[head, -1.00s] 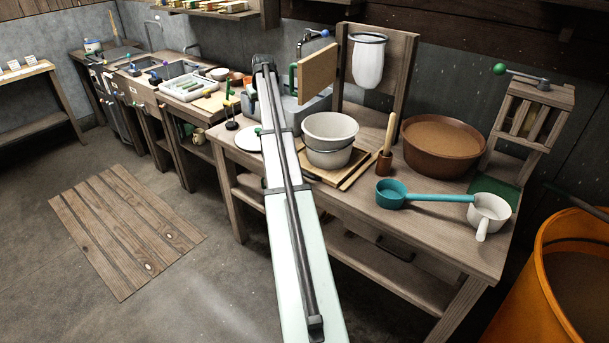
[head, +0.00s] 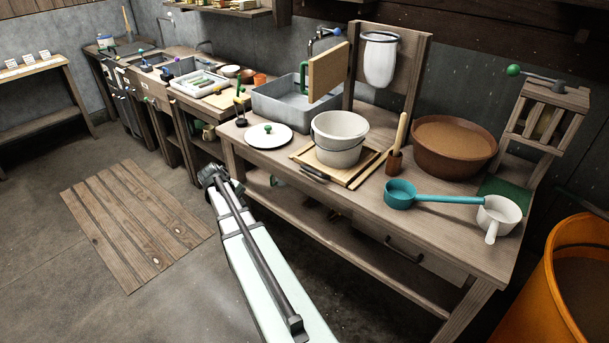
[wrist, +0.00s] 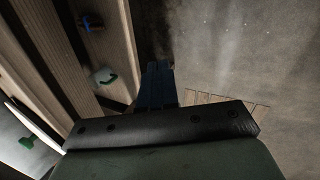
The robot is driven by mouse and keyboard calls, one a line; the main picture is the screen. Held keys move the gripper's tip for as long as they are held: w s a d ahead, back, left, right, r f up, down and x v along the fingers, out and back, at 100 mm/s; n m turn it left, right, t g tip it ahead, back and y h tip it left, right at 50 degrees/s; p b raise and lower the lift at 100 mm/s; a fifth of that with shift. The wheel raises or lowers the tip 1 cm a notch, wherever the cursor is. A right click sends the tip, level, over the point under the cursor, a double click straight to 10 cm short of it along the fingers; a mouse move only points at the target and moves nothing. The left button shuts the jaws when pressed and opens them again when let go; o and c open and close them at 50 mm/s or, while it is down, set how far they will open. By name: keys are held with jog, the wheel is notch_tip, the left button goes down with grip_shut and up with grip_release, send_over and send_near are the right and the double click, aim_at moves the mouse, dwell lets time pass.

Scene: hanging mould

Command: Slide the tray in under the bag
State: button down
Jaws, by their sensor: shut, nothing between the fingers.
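The white bag (head: 380,62) hangs open from a ring on an upright wooden board at the back of the bench. Below and in front of it, a shallow wooden tray or framed board (head: 300,153) lies flat on the bench with a white bucket (head: 340,135) standing on it. I cannot tell for certain that this is the task's tray. My gripper shows in the wrist view (wrist: 158,70), its dark fingers shut and empty, beside the bench's front over the floor. In the head view my arm ends left of the bench and its fingers cannot be made out.
A grey basin (head: 285,108), a white lid with a green knob (head: 268,136), a brown tub (head: 453,145), a teal ladle (head: 400,194) and a white dipper (head: 497,215) crowd the bench. An orange barrel (head: 570,270) stands at right.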

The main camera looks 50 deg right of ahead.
aim_at(310, 171)
jog(key=s+r+n+h, duration=0.1)
jog(key=s+n+h, duration=0.2)
jog(key=s, duration=0.6)
jog(key=s+d+r+n+h, duration=0.2)
jog(key=s+r+n+h, duration=0.15)
jog(key=r+n, duration=0.3)
jog(key=s+d+r+n+h, duration=0.2)
jog(key=d+r+n+h, duration=0.15)
jog(key=r+n, duration=0.3)
jog(key=shift+n+t+h, duration=0.3)
jog(key=shift+n, duration=0.2)
jog(key=x, duration=0.8)
jog(key=f+x, duration=0.1)
jog(key=x, duration=0.4)
jog(key=shift+w, duration=0.1)
jog(key=r+x, duration=0.1)
jog(key=x, duration=0.6)
jog(key=r+x, duration=0.2)
jog(key=x, duration=0.6)
jog(key=d+r+x, duration=0.1)
jog(key=x, duration=0.6)
jog(key=shift+d+r, duration=0.25)
jog(key=shift+r, duration=0.05)
jog(key=shift+d+r, duration=0.1)
jog(key=shift+d, duration=0.2)
